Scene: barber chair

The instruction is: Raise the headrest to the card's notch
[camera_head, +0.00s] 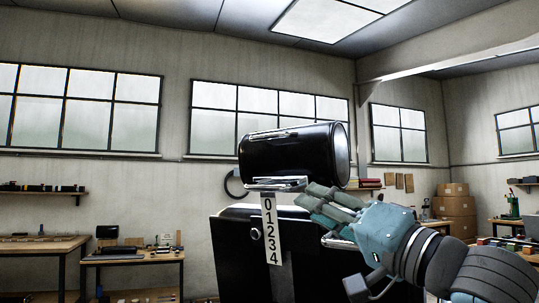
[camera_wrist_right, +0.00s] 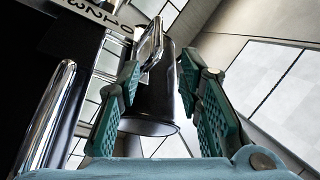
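The headrest (camera_head: 290,155) is a black cylinder with a chrome-rimmed end, above the black chair back (camera_head: 320,255). A chrome bracket (camera_head: 276,184) runs along its underside. A white number strip (camera_head: 271,230) marked 0 to 4 hangs below the bracket, in front of the chair back. My right gripper (camera_head: 307,197) is just below and right of the headrest. In the right wrist view its teal fingers (camera_wrist_right: 160,70) are spread, with the headrest (camera_wrist_right: 153,112) showing between and beyond them. Whether they touch it is unclear. I see no card. My left gripper is out of view.
A small round chrome knob (camera_head: 256,233) is beside the strip on the chair back. Workbenches (camera_head: 130,257) stand at the left wall. Cardboard boxes (camera_head: 456,207) are stacked at the back right. The air above and left of the headrest is clear.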

